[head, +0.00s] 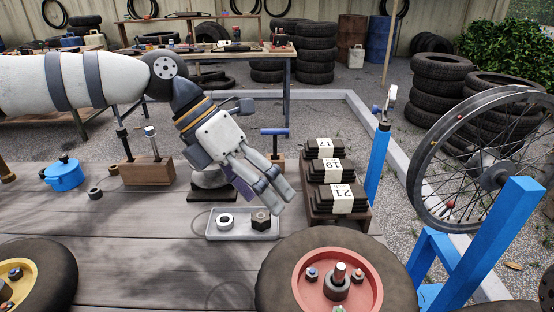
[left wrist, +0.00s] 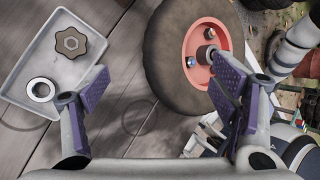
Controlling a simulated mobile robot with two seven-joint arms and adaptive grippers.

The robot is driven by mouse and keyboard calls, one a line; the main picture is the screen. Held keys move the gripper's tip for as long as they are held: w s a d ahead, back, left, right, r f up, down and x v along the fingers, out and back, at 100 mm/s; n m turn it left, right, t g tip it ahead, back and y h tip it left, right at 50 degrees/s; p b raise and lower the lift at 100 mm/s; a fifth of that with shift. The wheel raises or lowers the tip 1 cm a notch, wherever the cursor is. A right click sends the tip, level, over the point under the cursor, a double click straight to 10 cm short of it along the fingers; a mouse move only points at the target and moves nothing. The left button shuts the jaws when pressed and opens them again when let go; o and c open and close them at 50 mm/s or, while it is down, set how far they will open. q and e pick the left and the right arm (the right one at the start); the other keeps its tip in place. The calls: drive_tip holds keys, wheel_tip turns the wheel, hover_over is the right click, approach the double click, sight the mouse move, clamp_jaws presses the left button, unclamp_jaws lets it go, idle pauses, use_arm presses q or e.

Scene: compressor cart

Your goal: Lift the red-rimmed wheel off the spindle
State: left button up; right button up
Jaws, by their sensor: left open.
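The red-rimmed wheel (head: 302,285) lies flat at the front edge of the head view, its lower part cut off. Its dark tyre surrounds a red rim, and the spindle (head: 341,271) stands up through the middle. Several small coloured nuts sit on the rim. The wheel (left wrist: 165,62) also shows in the left wrist view, towards the upper right. My left gripper (head: 272,200) is open and empty, above and behind the wheel in the head view, apart from it. In the left wrist view its two purple-padded fingers (left wrist: 158,88) are spread wide. My right gripper does not show.
A grey tray (head: 225,232) with a ring and a dark knob lies behind the wheel. Weight plates (head: 330,168) stand at right, near a blue stand (head: 376,165) and a spoked wheel (head: 422,165). A yellow-rimmed wheel (head: 50,265) lies at left; bare planks separate the two.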

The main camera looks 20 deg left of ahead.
sight(296, 239)
use_arm(q)
drive_tip(key=x, duration=0.3)
drive_tip(key=s+x, duration=0.1)
drive_tip(key=x, duration=0.6)
drive_tip(key=shift+s+d+b, duration=0.25)
drive_tip(key=shift+d+b, duration=0.05)
drive_tip(key=shift+w+d+f, duration=0.1)
drive_tip(key=shift+d+f, duration=0.25)
drive_tip(key=shift+f, duration=0.1)
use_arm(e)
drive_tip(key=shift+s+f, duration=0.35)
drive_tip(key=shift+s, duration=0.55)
use_arm(q)
drive_tip(key=shift+c, duration=0.6)
